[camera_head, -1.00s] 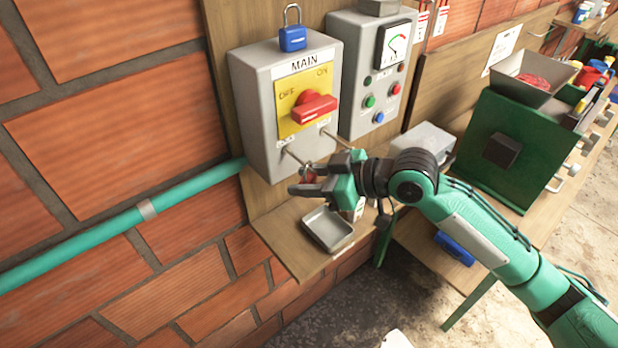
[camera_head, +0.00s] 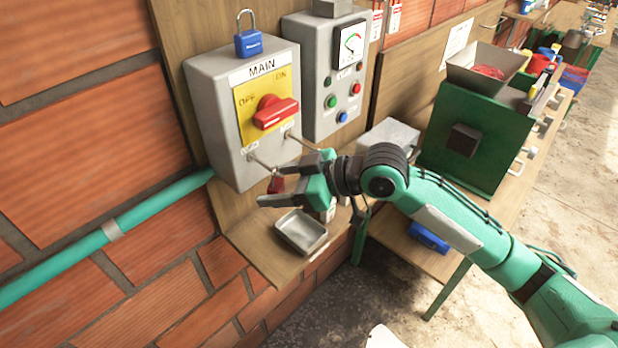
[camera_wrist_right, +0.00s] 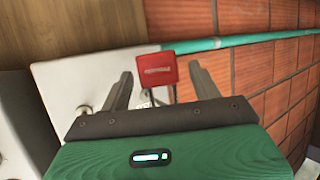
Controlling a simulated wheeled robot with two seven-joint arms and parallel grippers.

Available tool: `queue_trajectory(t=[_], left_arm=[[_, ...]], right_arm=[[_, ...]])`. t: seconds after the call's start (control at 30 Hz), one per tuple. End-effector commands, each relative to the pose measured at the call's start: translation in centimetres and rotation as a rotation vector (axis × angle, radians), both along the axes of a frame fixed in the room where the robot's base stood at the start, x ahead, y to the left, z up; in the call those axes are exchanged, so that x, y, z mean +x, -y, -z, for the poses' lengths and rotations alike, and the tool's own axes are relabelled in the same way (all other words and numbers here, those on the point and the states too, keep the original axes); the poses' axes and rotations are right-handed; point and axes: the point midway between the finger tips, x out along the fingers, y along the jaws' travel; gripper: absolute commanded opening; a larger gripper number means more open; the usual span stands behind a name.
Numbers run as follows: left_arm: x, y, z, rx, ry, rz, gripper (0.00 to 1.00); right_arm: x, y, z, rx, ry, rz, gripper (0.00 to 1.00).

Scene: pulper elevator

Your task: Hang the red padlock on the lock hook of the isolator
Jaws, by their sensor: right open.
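The red padlock (camera_head: 277,184) hangs body down at the tip of the left rod-like hook (camera_head: 262,163) under the isolator (camera_head: 232,140). Its shackle is too small to make out clearly there. My right gripper (camera_head: 275,187) is open, its fingers on either side of the padlock. In the right wrist view the padlock (camera_wrist_right: 157,70) sits between the spread fingers (camera_wrist_right: 161,72) with gaps on both sides; its shackle runs down towards the grey box, partly hidden by the gripper. The isolator has a red handle (camera_head: 275,112) on a yellow plate. My left gripper is not in view.
A blue padlock (camera_head: 248,43) stands on top of the isolator. A grey tray (camera_head: 300,231) lies on the wooden shelf (camera_head: 262,258) below. A second rod (camera_head: 305,143) sticks out to the right. A gauge box (camera_head: 322,85) and a green machine (camera_head: 470,140) stand further right.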

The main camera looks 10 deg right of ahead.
Motion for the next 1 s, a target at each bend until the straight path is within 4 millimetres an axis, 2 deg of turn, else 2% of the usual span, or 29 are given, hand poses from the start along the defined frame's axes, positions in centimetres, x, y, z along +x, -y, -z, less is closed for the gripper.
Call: queue_trajectory(t=[0.6,0.8,1.0], left_arm=[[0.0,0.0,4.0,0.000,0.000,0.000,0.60],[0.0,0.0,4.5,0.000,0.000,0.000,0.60],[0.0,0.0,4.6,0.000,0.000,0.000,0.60]], right_arm=[[-4.0,8.9,-3.7,-0.003,0.003,0.002,0.63],[-4.7,10.5,-4.6,-0.001,0.001,0.001,0.63],[-5.0,10.9,-4.9,0.000,0.000,-0.001,0.63]])
